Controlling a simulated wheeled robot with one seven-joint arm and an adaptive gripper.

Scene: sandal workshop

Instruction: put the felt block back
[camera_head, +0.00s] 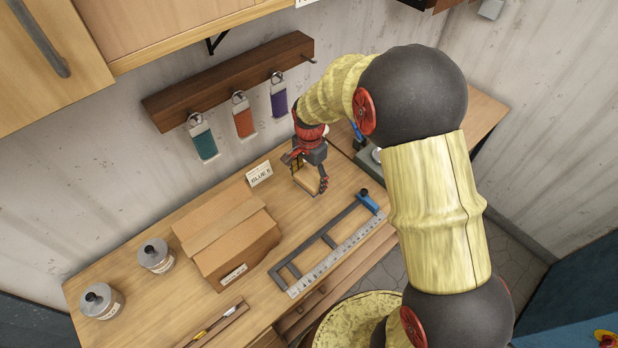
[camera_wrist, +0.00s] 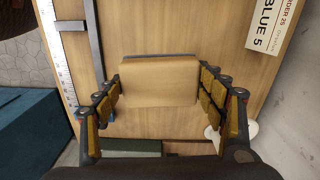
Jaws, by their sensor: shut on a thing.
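The felt block (camera_head: 309,180) looks like a small tan block with a wooden-toned face. In the wrist view the block (camera_wrist: 160,82) sits between both fingers, which touch its left and right sides. My gripper (camera_head: 307,172) is shut on it, over the bench right of the BLUE 5 card. In the wrist view the gripper (camera_wrist: 162,92) points at the bench top. I cannot tell whether the block touches the bench or hangs just above it. A thin dark strip shows along the block's far edge.
The BLUE 5 card (camera_head: 259,173) stands left of my gripper. A cardboard box (camera_head: 228,238) and two tins (camera_head: 156,256) stand left.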

